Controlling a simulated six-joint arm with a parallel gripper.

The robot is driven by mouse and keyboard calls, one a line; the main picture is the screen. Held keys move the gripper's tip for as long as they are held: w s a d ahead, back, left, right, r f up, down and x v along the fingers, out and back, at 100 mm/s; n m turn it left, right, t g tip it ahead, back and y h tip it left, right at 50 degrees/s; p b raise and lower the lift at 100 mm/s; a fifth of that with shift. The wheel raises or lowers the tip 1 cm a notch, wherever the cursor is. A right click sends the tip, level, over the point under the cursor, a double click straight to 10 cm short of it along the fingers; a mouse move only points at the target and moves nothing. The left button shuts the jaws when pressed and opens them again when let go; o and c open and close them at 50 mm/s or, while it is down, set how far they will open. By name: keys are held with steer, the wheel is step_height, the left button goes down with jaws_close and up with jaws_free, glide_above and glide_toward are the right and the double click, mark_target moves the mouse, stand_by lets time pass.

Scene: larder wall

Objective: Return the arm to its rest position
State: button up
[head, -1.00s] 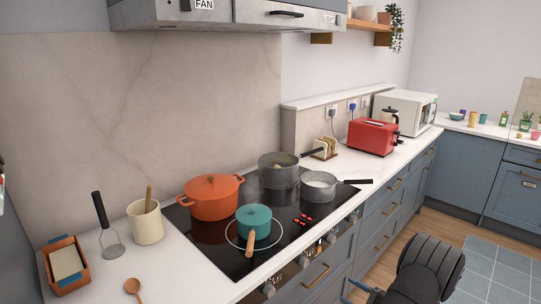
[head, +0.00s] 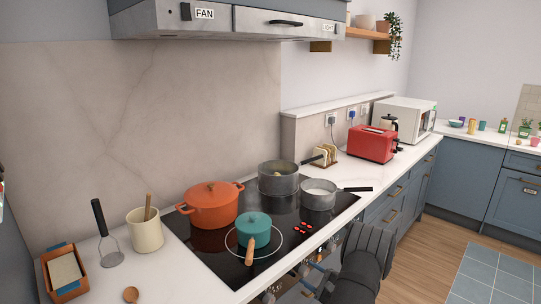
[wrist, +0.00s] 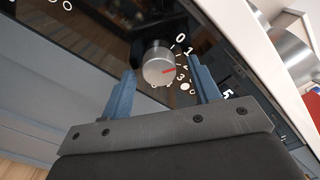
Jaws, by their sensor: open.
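My gripper (head: 317,279) is low in front of the cooker in the head view, at the front panel with the knobs. In the wrist view its two blue fingers (wrist: 165,82) are apart, one on each side of a silver knob (wrist: 158,66). The knob has a red mark and stands by a printed number scale. I cannot tell whether the fingers touch it. Nothing is held. In the head view my arm hides part of the panel and the drawers below.
On the black hob (head: 208,240) stand an orange pot (head: 212,207), a teal pan (head: 253,230) and two grey pans. A utensil crock (head: 146,232) is to the left, a red toaster (head: 371,145) to the right. The floor (head: 430,262) at right is clear.

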steer(key=m, duration=0.5)
steer(key=shift+a, duration=0.1)
steer(key=m, duration=0.5)
steer(key=shift+m, duration=0.3)
steer(key=shift+v, duration=1.05)
